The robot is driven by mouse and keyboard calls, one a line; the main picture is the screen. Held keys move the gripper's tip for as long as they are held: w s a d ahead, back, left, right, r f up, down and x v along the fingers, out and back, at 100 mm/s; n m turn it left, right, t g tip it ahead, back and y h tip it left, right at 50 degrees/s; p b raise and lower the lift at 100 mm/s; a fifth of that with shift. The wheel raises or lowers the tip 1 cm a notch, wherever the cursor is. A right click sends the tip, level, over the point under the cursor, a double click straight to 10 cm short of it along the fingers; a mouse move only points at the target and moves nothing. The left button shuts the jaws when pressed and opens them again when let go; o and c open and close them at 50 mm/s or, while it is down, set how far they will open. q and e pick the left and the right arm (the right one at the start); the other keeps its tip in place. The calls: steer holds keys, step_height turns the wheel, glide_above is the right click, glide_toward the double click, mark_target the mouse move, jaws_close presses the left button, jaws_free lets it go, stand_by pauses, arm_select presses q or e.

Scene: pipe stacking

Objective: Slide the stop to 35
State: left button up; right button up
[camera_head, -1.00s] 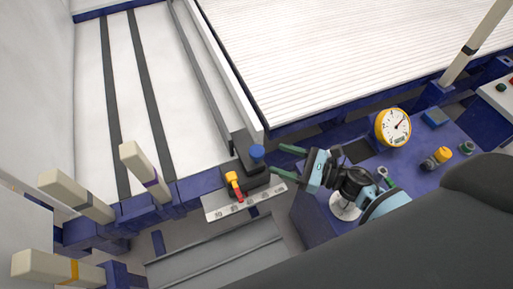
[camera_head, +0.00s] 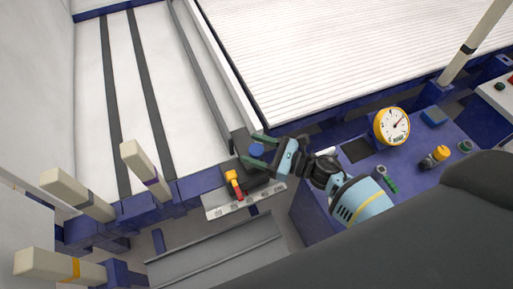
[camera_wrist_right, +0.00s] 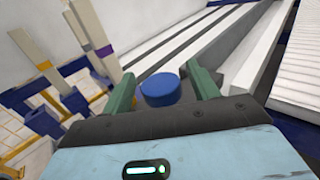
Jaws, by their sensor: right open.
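The stop is a dark block (camera_head: 264,181) with a blue round knob (camera_head: 257,151) on top, at the front end of a grey rail. A yellow and red lever (camera_head: 234,184) sits at its left, above a pale scale strip (camera_head: 225,208) whose numbers are too small to read. My right gripper (camera_head: 256,153) is open, its two green fingers on either side of the blue knob. In the right wrist view the knob (camera_wrist_right: 162,90) stands between the open fingers, with gaps visible. My left gripper is not in view.
A yellow-rimmed gauge (camera_head: 392,126) and a yellow-topped control (camera_head: 436,158) stand on the blue bench to the right. Several cream posts (camera_head: 145,170) rise at the left. A white ribbed bed (camera_head: 350,50) lies behind, and a grey trough (camera_head: 215,250) lies in front.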

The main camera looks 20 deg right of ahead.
jaws_close()
steer(key=a, duration=0.5)
steer(key=shift+s+a, duration=0.1)
stand_by(0.3)
jaws_free()
steer(key=shift+s+d, duration=0.1)
steer(key=shift+d, duration=0.1)
